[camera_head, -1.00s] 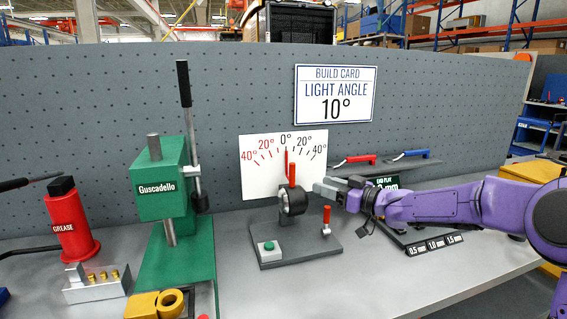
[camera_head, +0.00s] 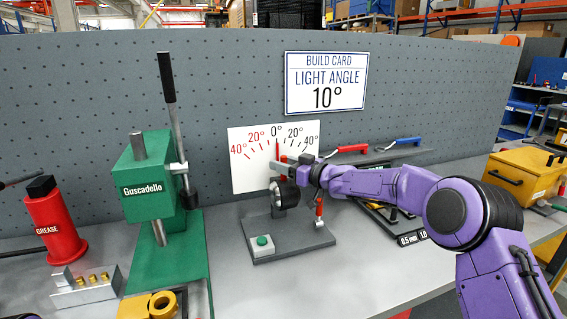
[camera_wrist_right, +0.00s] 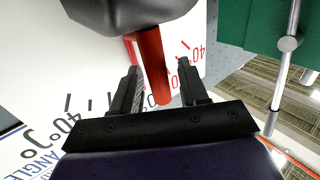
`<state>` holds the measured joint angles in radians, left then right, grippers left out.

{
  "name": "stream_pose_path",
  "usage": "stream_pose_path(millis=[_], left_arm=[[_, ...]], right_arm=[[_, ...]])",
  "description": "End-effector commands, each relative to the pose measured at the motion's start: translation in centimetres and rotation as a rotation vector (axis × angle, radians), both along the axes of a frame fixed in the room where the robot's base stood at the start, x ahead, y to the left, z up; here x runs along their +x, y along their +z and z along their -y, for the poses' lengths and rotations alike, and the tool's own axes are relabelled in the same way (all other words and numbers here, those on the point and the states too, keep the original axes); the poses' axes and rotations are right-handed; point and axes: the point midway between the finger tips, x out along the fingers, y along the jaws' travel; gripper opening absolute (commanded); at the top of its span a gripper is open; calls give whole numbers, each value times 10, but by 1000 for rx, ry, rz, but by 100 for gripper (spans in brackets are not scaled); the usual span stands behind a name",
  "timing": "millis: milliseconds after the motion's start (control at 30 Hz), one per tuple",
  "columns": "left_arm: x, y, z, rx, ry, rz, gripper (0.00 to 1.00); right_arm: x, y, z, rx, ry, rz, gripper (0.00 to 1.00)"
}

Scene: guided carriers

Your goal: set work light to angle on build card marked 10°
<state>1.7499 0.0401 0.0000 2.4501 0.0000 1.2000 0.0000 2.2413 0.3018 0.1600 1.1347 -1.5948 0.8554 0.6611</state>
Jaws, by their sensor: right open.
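The work light (camera_head: 287,194) is a black round head on a post on a grey base plate (camera_head: 290,238). Its red handle (camera_wrist_right: 152,62) stands between the two fingers of my right gripper (camera_wrist_right: 159,72) in the wrist view. The fingers are open, with a gap beside the handle. In the head view my right gripper (camera_head: 285,168) is at the top of the light and hides most of the handle. The dial board (camera_head: 245,178) behind has red marks left and black marks right of 0°. A red pointer shows near 0°. The build card (camera_head: 326,83) reads 10° in black.
A green Guscadello press (camera_head: 148,178) stands left of the light, with a red grease can (camera_head: 56,225) farther left. A green button (camera_head: 262,240) and a small red-topped lever (camera_head: 319,207) are on the light's base. The pegboard closes the back.

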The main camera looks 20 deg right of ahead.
Motion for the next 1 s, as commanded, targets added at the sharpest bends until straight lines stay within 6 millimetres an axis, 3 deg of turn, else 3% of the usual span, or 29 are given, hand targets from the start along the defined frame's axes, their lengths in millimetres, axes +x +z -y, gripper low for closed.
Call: stream_pose_path(millis=[133, 267, 567, 900, 933, 1000], left_arm=[[0, 0, 0, 0, 0, 0, 43], [0, 0, 0, 0, 0, 0, 43], [0, 13, 0, 0, 0, 0, 43], [0, 12, 0, 0, 0, 0, 43], [0, 12, 0, 0, 0, 0, 43], [0, 12, 0, 0, 0, 0, 43]], right_arm=[[0, -1, 0, -1, 0, -1, 40], [0, -1, 0, -1, 0, -1, 0], [0, 0, 13, 114, -1, -7, 0], [0, -3, 19, 175, -2, -7, 0], [0, -2, 19, 175, -2, -7, 29], [0, -2, 19, 174, -2, -7, 44]])
